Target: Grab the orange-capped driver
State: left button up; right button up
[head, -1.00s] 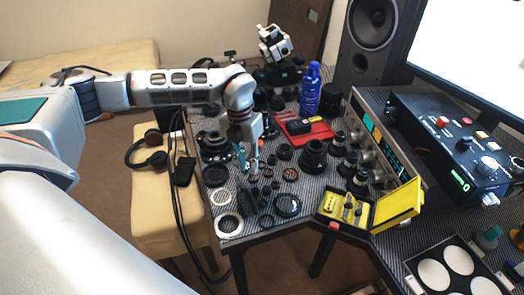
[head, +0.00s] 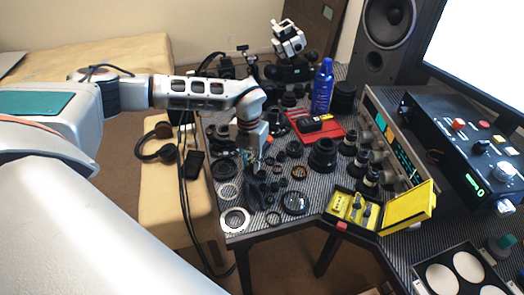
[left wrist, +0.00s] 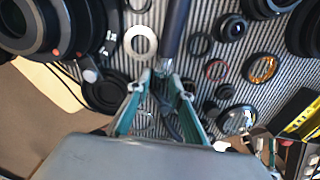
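My left gripper (head: 257,166) points down over the crowded left part of the bench. In the left wrist view its teal fingers (left wrist: 160,78) reach down to a long dark blue shaft (left wrist: 174,32), which lies between or just beyond the tips. This may be the driver's handle; its far end leaves the frame. A small orange spot (head: 269,139) shows beside the gripper in the head view and may be the driver's cap. I cannot tell whether the fingers touch the shaft or have closed on it. My right gripper is not in view.
Lens rings and barrels crowd around the gripper, including a pale ring (head: 235,220) and a black lens (head: 322,156). A red mat (head: 328,136), a blue bottle (head: 322,88) and an open yellow case (head: 410,204) are to the right. Headphones (head: 157,144) lie left.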

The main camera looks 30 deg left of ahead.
pick_arm(q)
grip_shut()
jog(key=shift+r, duration=0.1)
